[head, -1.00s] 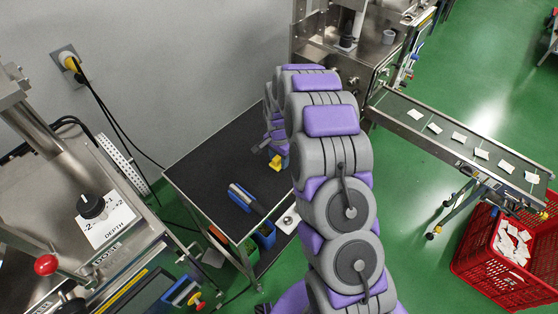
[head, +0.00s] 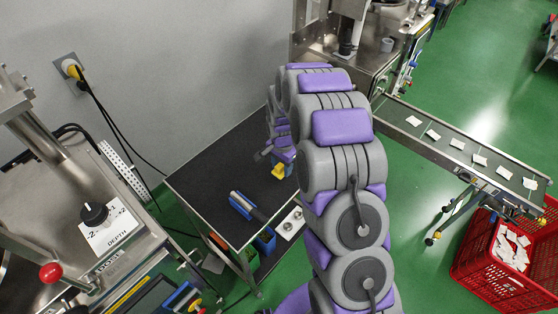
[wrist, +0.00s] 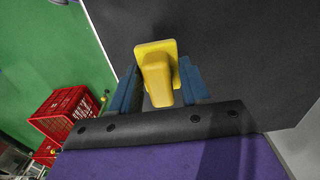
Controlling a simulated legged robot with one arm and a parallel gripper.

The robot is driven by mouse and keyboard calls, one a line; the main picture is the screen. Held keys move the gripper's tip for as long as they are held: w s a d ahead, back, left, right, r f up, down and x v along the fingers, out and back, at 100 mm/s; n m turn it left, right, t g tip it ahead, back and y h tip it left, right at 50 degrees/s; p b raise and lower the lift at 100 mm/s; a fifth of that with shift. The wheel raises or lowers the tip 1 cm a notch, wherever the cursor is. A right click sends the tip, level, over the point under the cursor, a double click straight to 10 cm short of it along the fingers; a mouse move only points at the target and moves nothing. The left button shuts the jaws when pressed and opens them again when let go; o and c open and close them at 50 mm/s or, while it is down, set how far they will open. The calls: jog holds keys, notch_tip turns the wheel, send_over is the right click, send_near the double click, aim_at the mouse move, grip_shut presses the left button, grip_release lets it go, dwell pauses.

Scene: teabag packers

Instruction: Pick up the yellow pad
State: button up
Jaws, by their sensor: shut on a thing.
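The yellow pad (wrist: 157,80) is a yellow block with a flat square plate, centred in the wrist view. It also shows in the head view (head: 279,172), over the dark-topped table (head: 214,172). My gripper (wrist: 158,85) has its two blue fingers on either side of the pad and is shut on it. In the head view my arm hides part of the gripper. I cannot tell whether the pad is clear of the tabletop.
A blue holder (head: 240,206) with dark cylinders and a white plate with round fittings (head: 290,224) are near the table's front edge. A machine and conveyor (head: 450,145) with white packets stand right, above a red crate (head: 490,268). Another machine (head: 85,240) stands left.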

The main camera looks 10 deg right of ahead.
jog(key=s+d+r+p, duration=0.1)
jog(key=s, duration=1.2)
jog(key=shift+d, duration=0.35)
jog(key=shift+r, duration=0.1)
